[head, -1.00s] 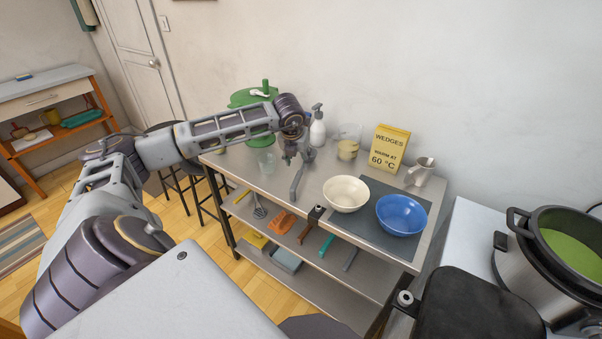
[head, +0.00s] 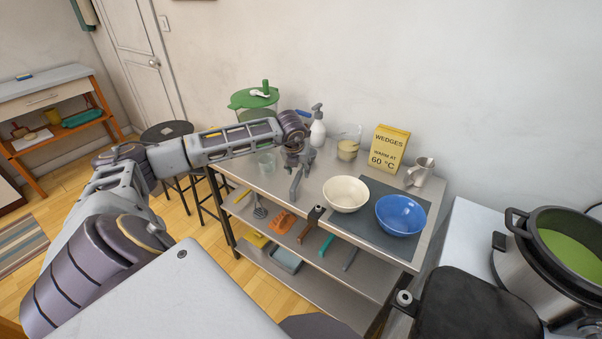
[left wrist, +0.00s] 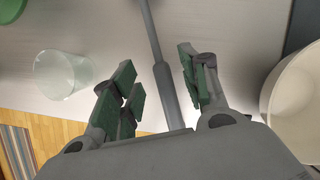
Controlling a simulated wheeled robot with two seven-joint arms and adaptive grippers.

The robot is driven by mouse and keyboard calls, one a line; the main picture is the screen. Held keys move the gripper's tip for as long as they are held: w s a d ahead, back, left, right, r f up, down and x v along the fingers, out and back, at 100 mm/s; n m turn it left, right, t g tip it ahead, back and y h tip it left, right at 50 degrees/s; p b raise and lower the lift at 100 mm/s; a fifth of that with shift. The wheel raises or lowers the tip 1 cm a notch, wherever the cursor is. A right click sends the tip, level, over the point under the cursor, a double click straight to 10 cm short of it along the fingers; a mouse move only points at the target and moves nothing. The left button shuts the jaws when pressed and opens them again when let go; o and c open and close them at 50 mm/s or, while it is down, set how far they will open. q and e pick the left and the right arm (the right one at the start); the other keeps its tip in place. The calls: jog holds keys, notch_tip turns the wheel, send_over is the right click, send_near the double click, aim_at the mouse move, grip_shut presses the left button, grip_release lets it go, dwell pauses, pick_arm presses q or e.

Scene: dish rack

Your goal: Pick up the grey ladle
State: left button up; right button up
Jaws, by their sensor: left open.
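The grey ladle (head: 295,187) lies on the steel table, its handle end near the front edge. Its handle also shows in the left wrist view (left wrist: 165,92), running up between the fingers. The ladle's bowl is not visible; the arm covers part of the ladle in the head view. My left gripper (head: 296,160) is over the handle. In the left wrist view my left gripper (left wrist: 157,78) is open, one finger on each side of the handle, with gaps between. My right gripper is not in view.
A cream bowl (head: 346,193) stands right of the ladle, and a blue bowl (head: 402,215) on a dark mat beyond. A clear cup (left wrist: 62,75) stands to the left. Several utensils lie on the lower shelf.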

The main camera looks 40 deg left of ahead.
aim_at(300, 172)
pick_arm(q)
jog(key=shift+x, duration=1.7)
jog(key=shift+s+d, duration=0.1)
jog(key=shift+d, duration=0.05)
grip_shut()
